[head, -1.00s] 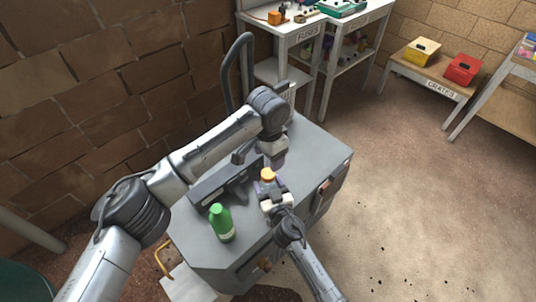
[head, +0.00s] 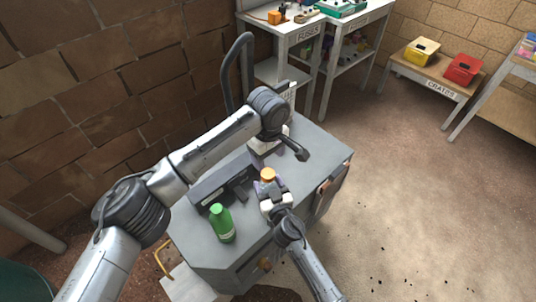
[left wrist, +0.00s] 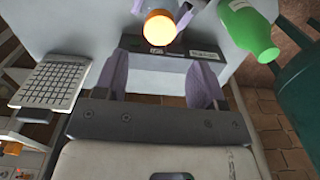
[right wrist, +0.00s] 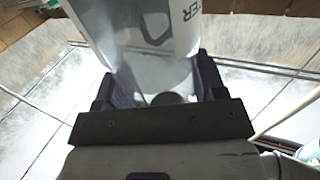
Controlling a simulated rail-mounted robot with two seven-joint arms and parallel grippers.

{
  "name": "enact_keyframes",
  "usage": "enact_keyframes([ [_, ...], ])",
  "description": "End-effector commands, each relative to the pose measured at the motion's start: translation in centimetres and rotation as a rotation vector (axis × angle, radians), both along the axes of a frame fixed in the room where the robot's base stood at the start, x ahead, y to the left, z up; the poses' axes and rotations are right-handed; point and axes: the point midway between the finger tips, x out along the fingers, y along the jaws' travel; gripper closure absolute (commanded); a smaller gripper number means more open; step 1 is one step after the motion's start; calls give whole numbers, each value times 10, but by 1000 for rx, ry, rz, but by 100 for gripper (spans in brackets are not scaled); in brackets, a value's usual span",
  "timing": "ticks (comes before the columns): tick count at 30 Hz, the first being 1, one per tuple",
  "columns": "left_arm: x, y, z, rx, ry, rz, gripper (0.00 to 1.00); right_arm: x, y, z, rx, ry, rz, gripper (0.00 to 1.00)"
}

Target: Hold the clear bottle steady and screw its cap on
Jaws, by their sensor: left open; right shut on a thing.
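The clear bottle (right wrist: 150,35) stands between the fingers of my right gripper (right wrist: 162,85), which is shut on it. Part of a dark label reading "TER" shows. In the head view the right gripper (head: 268,190) hides most of the bottle. The orange cap (head: 267,174) is at the bottle's top; I cannot tell how tightly it sits. The cap also shows in the left wrist view (left wrist: 160,28), beyond the fingertips.
A grey cabinet top (head: 195,245) lies under both grippers. A green bottle (head: 221,223) stands at its near left. A dark grey device with labels (left wrist: 180,48) lies beside the cap. A white gridded panel (left wrist: 52,83) is at the left in the left wrist view.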

Motion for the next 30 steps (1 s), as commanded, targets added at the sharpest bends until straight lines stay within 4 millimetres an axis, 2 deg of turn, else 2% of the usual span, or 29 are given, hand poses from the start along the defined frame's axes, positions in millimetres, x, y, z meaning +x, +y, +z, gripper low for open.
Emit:
enact_keyframes([
  [17,0,0,-2,0,0,51,36,0,0,0,0,1,0,100],
  [20,0,0,-10,1,1,51,36,0,0,0,0,1,0,100],
  [30,0,0,-55,0,1,51,36,0,0,0,0,1,0,100],
])
